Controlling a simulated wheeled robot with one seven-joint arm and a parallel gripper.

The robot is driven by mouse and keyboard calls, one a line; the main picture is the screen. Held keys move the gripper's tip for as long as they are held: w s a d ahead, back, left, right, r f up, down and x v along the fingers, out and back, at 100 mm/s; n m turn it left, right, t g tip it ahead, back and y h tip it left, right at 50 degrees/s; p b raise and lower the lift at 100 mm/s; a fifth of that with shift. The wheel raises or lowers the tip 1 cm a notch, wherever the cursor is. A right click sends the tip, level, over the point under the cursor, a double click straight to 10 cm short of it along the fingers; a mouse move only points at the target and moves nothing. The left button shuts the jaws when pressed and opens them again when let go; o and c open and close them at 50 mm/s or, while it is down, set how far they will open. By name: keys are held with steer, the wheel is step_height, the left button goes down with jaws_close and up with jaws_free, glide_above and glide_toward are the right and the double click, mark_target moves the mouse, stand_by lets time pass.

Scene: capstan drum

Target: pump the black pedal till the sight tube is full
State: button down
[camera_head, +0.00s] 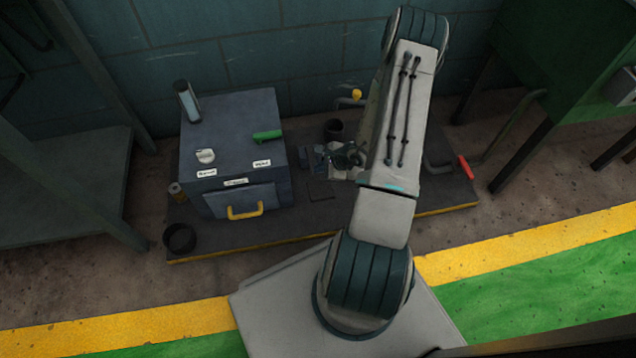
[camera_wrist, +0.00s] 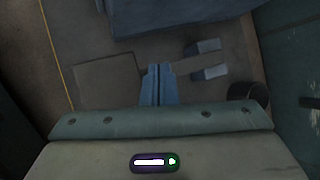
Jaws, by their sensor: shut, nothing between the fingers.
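The sight tube (camera_head: 188,102) stands at the back left corner of a dark blue-grey box (camera_head: 220,135). It looks pale with a darker upper end, and I cannot read its level. A flat dark plate (camera_head: 321,190), which appears to be the black pedal, is low beside the box; it also shows in the wrist view (camera_wrist: 105,78). A bar seems to run from it to a pale two-block bracket (camera_wrist: 208,73). My gripper (camera_head: 345,158) is shut and empty over this area. Its fingers (camera_wrist: 158,82) overlap the bar in the wrist view; I cannot tell whether they touch.
The box carries a green handle (camera_head: 267,135), a white knob (camera_head: 205,156) and a yellow-handled drawer (camera_head: 244,211). A dark cup (camera_head: 334,129) stands behind my gripper, and another ring-shaped cup (camera_head: 180,239) at front left. A red-handled lever (camera_head: 466,167) is at right.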

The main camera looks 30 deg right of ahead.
steer(key=shift+s+f+b, duration=0.15)
steer(key=shift+f+b, duration=0.4)
steer(key=shift+f, duration=0.35)
steer(key=shift+f, duration=0.15)
stand_by(1.4)
steer(key=shift+s+f+b, duration=0.1)
steer(key=shift+f+b, duration=0.15)
steer(key=shift+b, duration=0.4)
